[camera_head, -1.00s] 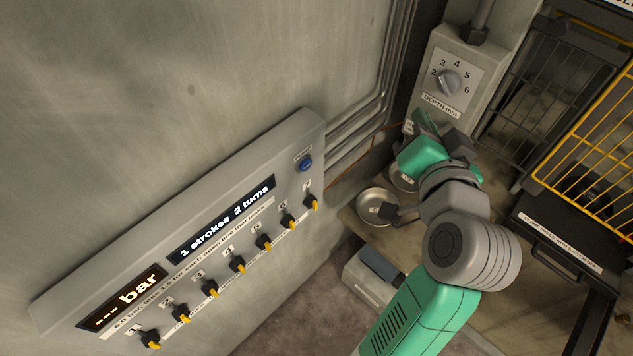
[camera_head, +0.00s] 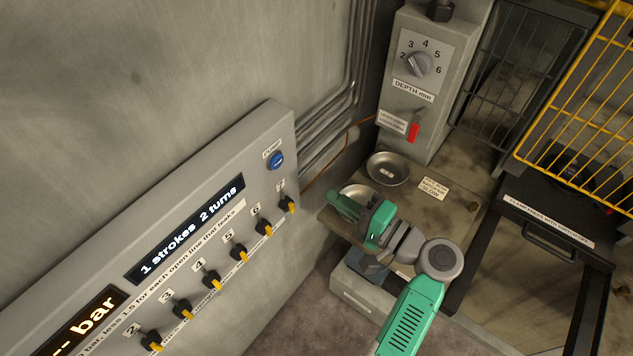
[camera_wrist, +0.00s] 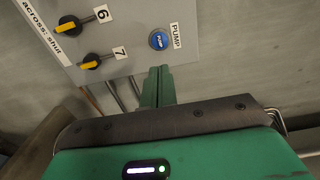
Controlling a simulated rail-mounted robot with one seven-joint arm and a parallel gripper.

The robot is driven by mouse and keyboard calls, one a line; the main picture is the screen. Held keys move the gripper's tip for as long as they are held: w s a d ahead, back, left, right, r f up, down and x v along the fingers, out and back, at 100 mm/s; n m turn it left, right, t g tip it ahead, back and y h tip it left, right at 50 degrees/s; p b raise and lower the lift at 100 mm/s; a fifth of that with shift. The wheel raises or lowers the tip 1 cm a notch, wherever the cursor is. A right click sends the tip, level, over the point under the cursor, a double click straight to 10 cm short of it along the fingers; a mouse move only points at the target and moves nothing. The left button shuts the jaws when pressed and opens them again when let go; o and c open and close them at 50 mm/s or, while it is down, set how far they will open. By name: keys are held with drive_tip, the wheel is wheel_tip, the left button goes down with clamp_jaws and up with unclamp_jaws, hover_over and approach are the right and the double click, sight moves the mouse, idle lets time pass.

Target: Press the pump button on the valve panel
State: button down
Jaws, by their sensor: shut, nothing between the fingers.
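The valve panel (camera_head: 200,225) is a grey box on the wall at the left in the head view. Its blue pump button (camera_head: 276,160) sits at its upper right end, beside a PUMP label. In the wrist view the button (camera_wrist: 158,41) is near the top middle, just beyond my fingertips. My gripper (camera_head: 333,200) is green and points left toward the panel's right end, with a gap to it in the head view. In the wrist view my gripper's fingers (camera_wrist: 158,72) are together and empty. Whether they touch the panel is unclear, but they do not cover the button.
Numbered valves with yellow-tipped handles line the panel's lower edge; valve 7 (camera_head: 287,204) is closest to my gripper. Pipes (camera_head: 335,125) run behind it. A metal bowl (camera_head: 388,168) and a depth dial box (camera_head: 425,70) with a red-handled switch (camera_head: 413,132) stand at the right.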

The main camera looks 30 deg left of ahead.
sight(278, 163)
drive_tip(key=p+x, duration=0.1)
drive_tip(key=x, duration=1)
drive_tip(key=shift+a, duration=0.25)
drive_tip(key=shift+w+a+p, duration=0.1)
drive_tip(key=shift+a+p, duration=0.2)
drive_tip(key=shift+a, duration=0.2)
